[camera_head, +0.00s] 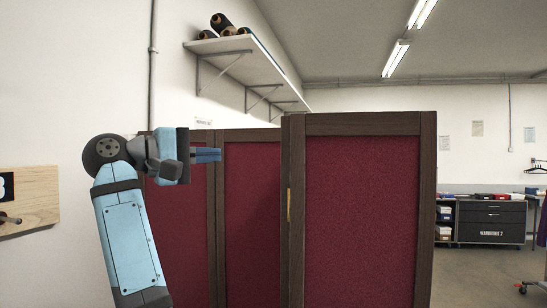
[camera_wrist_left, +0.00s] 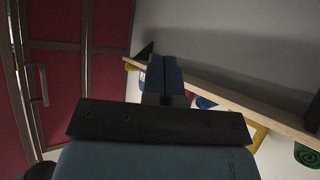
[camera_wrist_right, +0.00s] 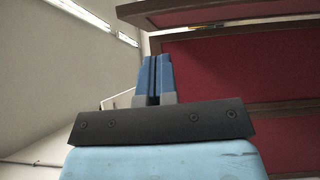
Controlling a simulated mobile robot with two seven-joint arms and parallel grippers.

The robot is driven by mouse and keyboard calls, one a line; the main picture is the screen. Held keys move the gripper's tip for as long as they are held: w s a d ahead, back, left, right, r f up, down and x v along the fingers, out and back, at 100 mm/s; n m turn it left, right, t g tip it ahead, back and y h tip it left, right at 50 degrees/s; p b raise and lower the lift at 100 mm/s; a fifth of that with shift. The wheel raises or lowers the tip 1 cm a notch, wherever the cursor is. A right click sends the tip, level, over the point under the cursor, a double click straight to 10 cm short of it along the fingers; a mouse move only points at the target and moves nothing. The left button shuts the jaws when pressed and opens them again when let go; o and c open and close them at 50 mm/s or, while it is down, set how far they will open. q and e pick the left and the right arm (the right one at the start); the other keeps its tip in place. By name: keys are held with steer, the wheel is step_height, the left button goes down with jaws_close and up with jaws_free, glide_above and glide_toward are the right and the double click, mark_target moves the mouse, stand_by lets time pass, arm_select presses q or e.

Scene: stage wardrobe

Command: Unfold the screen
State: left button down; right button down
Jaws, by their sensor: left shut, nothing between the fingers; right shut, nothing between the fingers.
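The screen (camera_head: 362,215) has dark wood frames and burgundy cloth panels. It stands upright in the head view, with the widest panel at right and two narrower ones angled behind it at left. A small brass-coloured fitting (camera_head: 289,205) is on the right panel's left edge post. My right gripper (camera_head: 219,155) is shut and empty, pointing right in front of the left panels near their top. In the right wrist view its fingers are together, with the screen (camera_wrist_right: 240,75) beyond at right. My left gripper (camera_wrist_left: 163,75) is shut and empty; it is outside the head view.
A wall shelf (camera_head: 235,45) with dark rolls is above at left. A wooden board (camera_head: 30,190) is on the left wall. A dark cabinet (camera_head: 490,222) stands at the back right, with open floor before it. The left wrist view shows a red panel (camera_wrist_left: 95,70) with a handle.

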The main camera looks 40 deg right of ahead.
steer(key=p, duration=0.4)
glide_toward(291, 153)
steer(key=w+d, duration=0.2)
steer(key=d, duration=0.1)
steer(key=w+d, duration=0.1)
steer(key=d, duration=0.1)
steer(key=shift+w+r, duration=0.25)
steer(key=shift+w, duration=0.05)
steer(key=s+d+p, duration=0.1)
steer(key=s+d, duration=0.1)
steer(key=s, duration=0.1)
steer(key=shift+d+f+p, duration=0.15)
steer(key=shift+d+p, duration=0.1)
steer(key=shift+p, duration=0.05)
steer(key=shift+d+f, duration=0.1)
